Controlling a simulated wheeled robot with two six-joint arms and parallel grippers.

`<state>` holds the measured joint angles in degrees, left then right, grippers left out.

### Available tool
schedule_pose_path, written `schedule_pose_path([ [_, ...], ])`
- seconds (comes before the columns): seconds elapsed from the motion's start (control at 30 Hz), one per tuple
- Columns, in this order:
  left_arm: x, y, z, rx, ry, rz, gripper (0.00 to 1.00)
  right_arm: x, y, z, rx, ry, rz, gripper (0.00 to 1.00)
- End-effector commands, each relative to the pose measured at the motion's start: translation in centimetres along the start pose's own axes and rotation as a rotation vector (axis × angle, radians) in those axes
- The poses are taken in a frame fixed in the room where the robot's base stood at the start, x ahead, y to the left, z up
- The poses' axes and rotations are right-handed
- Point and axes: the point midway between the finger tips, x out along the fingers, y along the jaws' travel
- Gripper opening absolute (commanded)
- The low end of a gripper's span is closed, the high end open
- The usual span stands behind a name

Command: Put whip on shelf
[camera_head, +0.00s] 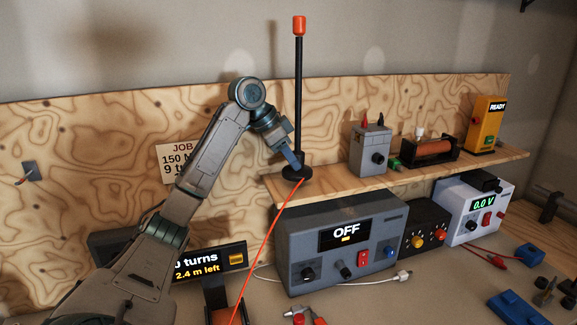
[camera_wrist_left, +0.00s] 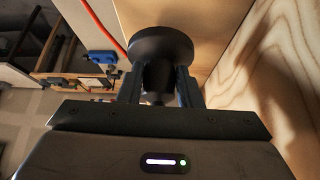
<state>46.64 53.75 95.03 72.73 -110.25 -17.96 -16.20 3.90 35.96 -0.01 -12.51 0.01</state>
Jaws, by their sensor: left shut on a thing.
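The whip (camera_head: 298,95) is a tall thin black rod with an orange cap and a round black base, standing nearly upright in the head view. My left gripper (camera_head: 297,163) is shut on it low down, just above the base. In the left wrist view the round dark base (camera_wrist_left: 160,45) sits between the two fingers (camera_wrist_left: 160,88). The base is at the left end of the wooden shelf (camera_head: 340,188); I cannot tell whether it touches the board. An orange cable (camera_head: 268,247) runs down from the base. My right gripper is out of view.
On the shelf to the right stand a grey box (camera_head: 370,150), a copper coil (camera_head: 433,148) and a yellow READY device (camera_head: 486,125). Below are a grey OFF unit (camera_head: 341,243), a black knob box (camera_head: 427,229) and a white meter (camera_head: 474,211). A plywood backboard (camera_head: 75,165) rises behind.

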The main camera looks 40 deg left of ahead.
Motion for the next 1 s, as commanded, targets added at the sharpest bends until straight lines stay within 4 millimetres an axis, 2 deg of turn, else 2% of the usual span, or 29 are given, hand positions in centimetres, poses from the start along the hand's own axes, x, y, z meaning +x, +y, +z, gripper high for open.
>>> schedule_pose_path([
  [0.17, -0.2, -1.5, 0.3, -0.002, -0.001, -0.001, 0.09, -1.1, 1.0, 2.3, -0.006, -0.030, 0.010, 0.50],
  [0.27, 1.0, -1.2, 1.0, 0.000, -0.004, 0.001, 0.09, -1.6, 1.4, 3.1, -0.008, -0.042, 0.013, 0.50],
  [0.5, 2.8, -1.2, 2.0, 0.000, -0.001, -0.001, 0.09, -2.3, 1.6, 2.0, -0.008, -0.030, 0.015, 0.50],
  [0.87, 3.1, -1.2, 2.2, 0.000, 0.000, -0.001, 0.09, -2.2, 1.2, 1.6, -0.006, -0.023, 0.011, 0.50],
  [0.9, 3.1, -1.2, 2.2, 0.000, 0.000, 0.000, 0.40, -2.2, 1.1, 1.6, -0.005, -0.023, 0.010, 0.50],
  [0.97, 3.1, -1.2, 2.2, 0.000, 0.000, 0.000, 0.51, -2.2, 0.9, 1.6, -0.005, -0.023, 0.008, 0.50],
  [1.0, 3.1, -1.2, 2.2, 0.000, 0.000, 0.000, 0.54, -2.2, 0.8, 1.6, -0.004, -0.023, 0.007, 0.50],
])
